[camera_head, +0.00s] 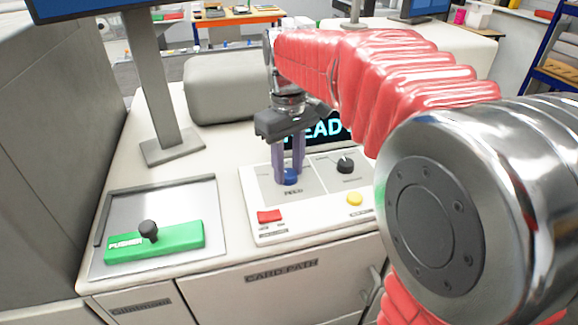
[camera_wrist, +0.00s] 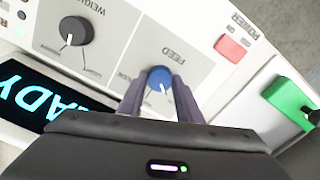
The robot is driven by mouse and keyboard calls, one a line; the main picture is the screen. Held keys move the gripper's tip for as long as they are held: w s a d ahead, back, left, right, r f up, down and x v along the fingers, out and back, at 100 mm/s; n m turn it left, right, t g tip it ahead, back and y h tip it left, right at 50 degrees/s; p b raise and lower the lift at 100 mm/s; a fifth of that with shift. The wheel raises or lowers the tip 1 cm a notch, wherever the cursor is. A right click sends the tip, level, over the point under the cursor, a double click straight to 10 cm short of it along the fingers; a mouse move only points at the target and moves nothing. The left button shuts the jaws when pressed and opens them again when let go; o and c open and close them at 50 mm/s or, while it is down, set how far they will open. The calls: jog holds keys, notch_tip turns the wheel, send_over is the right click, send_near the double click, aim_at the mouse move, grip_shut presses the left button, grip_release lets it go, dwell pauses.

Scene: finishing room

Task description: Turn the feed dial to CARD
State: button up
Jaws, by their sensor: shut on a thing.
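The feed dial is a blue knob (camera_head: 291,177) with a white pointer line, on the grey FEED panel of the white control box (camera_head: 262,228). It also shows in the wrist view (camera_wrist: 159,78). My gripper (camera_head: 290,170) points down over it from above. Its two purple fingers stand on either side of the knob and are shut on it; in the wrist view the fingertips (camera_wrist: 158,90) flank it. In the wrist view the white pointer aims toward the gripper, slightly right. The small position labels around the dial are partly hidden by the fingers and too small to read surely.
A black WEIGHT dial (camera_head: 345,165), a red POWER switch (camera_head: 269,216) and a yellow button (camera_head: 355,199) sit close by on the box. A dark display (camera_head: 325,130) with cyan letters stands behind. A green pusher block (camera_head: 175,240) with a black knob lies left; a monitor stand (camera_head: 155,90) rises behind it.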

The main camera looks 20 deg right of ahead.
aim_at(289, 173)
jog(key=o, duration=1)
jog(key=shift+o, duration=0.2)
notch_tip(289, 173, up, 14)
jog(key=shift+f, duration=0.15)
jog(key=shift+s, duration=0.1)
